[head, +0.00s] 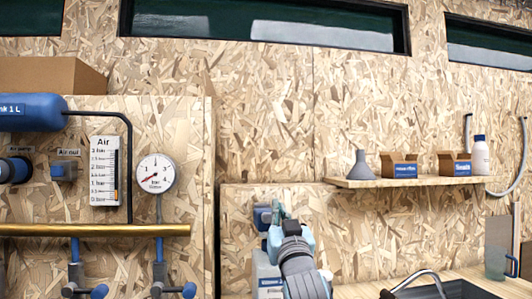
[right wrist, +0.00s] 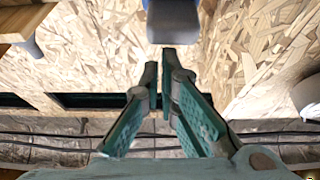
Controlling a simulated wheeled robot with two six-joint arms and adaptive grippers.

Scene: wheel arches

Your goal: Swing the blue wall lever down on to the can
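A blue fitting (head: 263,216) on the chipboard wall looks like part of the wall lever; my right gripper hides much of it. Below it is a pale grey body with a blue label (head: 270,283), partly behind my right arm; I cannot tell if it is the can. My right gripper (head: 279,213) points up at the wall, just right of the blue fitting. In the right wrist view its fingers (right wrist: 160,62) are nearly together, with only a narrow gap and nothing seen between them. A blue-grey part (right wrist: 172,20) shows just beyond the tips. My left gripper is out of view.
A shelf (head: 430,181) with a funnel (head: 360,164), boxes and a bottle (head: 481,155) is on the right. A gauge (head: 156,173), brass pipe (head: 100,230) and blue tank (head: 30,112) are on the left. A sink (head: 450,289) is at lower right.

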